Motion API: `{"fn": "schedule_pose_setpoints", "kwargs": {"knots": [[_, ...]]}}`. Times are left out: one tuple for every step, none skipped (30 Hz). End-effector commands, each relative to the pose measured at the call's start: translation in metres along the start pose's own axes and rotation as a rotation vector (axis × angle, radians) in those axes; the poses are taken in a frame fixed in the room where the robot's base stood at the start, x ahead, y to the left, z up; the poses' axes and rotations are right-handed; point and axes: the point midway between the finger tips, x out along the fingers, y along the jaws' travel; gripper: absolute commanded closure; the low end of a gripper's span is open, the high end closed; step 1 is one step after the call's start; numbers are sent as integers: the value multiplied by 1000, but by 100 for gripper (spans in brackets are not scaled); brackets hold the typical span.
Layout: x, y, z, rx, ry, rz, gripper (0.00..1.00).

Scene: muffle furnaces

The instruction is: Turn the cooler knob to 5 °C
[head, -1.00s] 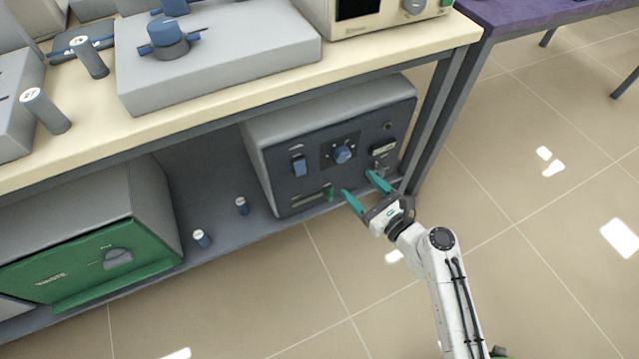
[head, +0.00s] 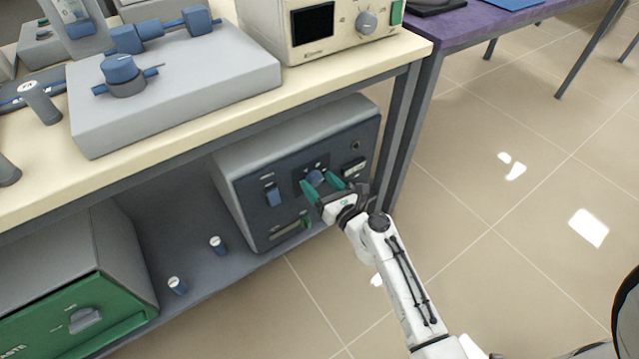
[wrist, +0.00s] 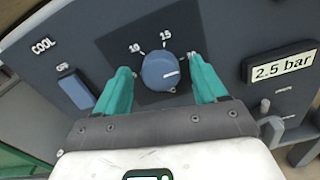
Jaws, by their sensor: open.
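The cooler (head: 246,211) is a grey box with a dark front panel on the shelf under the bench. Its blue round knob (wrist: 158,70) sits on a black plate in the wrist view, with a white mark on its face toward the right. The labels 10 and 15 show above it; a 5 label is not visible. The knob (head: 315,176) is partly covered in the head view. My gripper (wrist: 160,72) is open, its two teal fingers on either side of the knob, with small gaps showing. In the head view my gripper (head: 320,184) is at the panel.
A blue switch (wrist: 76,91) is left of the knob and a 2.5 bar display (wrist: 281,67) is right of it. A bench leg (head: 402,130) stands right of the cooler. The bench top (head: 200,118) overhangs above. Floor in front is clear.

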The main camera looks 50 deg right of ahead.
Motion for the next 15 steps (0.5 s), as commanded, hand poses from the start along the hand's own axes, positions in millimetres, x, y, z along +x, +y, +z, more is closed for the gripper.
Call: {"fn": "schedule_pose_setpoints", "kwargs": {"knots": [[3, 0, 0, -1, 0, 0, 29], [4, 0, 0, -1, 0, 0, 29], [5, 0, 0, -1, 0, 0, 29], [6, 0, 0, -1, 0, 0, 29], [6, 0, 0, -2, 0, 0, 29], [6, 0, 0, -2, 0, 0, 29], [6, 0, 0, -1, 1, 0, 29], [6, 0, 0, -1, 1, 0, 29], [6, 0, 0, -1, 1, 0, 29], [6, 0, 0, -1, 1, 0, 29], [6, 0, 0, -1, 1, 0, 29], [6, 0, 0, -1, 1, 0, 31], [6, 0, 0, -1, 1, 0, 34], [6, 0, 0, -1, 1, 0, 37], [6, 0, 0, -1, 1, 0, 41]]}}
